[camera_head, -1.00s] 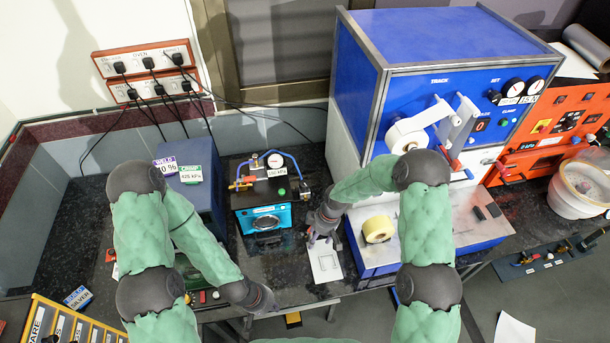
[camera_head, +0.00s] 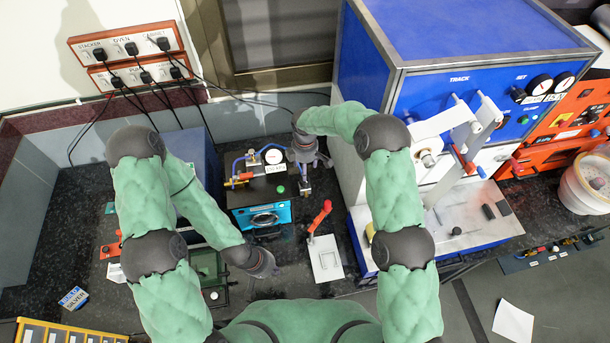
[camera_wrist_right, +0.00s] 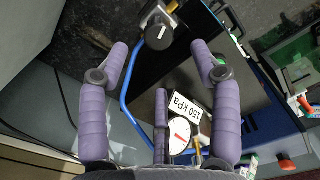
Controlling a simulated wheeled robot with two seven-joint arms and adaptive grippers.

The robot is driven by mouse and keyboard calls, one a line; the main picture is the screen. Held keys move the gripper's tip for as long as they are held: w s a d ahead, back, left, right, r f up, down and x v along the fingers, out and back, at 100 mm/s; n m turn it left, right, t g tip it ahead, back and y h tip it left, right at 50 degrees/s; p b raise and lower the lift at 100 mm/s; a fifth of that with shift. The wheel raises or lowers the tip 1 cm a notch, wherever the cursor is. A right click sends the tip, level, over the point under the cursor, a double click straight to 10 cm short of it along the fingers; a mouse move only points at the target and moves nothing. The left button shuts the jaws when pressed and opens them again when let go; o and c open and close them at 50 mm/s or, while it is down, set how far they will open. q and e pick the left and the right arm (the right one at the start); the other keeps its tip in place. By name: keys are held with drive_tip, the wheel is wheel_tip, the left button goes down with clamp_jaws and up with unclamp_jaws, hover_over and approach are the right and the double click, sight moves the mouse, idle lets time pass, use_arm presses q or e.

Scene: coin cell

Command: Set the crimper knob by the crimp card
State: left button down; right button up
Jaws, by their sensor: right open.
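A black box with a cyan front (camera_head: 262,216) carries a round gauge (camera_head: 274,157) with blue hoses. In the right wrist view the gauge (camera_wrist_right: 180,135) has a "150 kPa" tag. A dark knob with a white pointer line (camera_wrist_right: 158,37) sits on a metal fitting beside the blue hose. My right gripper (camera_wrist_right: 159,47) is open and empty. Its two upper fingertips are spread either side of the knob in the picture; contact does not show. My left gripper (camera_head: 264,264) is in front of the box, its fingers too small to read. The crimp card is not visible now.
A white plate with a red lever (camera_head: 325,258) lies right of the box. A large blue machine (camera_head: 460,80) stands at the right. A blue block (camera_head: 195,152) is at the left, partly behind my left arm. A green-framed tray (camera_head: 210,270) lies near my left gripper.

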drive_tip(key=f, duration=0.2)
drive_tip(key=f+p, duration=0.1)
drive_tip(key=f, duration=0.2)
drive_tip(key=shift+w, duration=0.2)
drive_tip(key=shift+s+f, duration=0.15)
drive_tip(key=shift+f, duration=1.1)
drive_tip(key=c, duration=1.1)
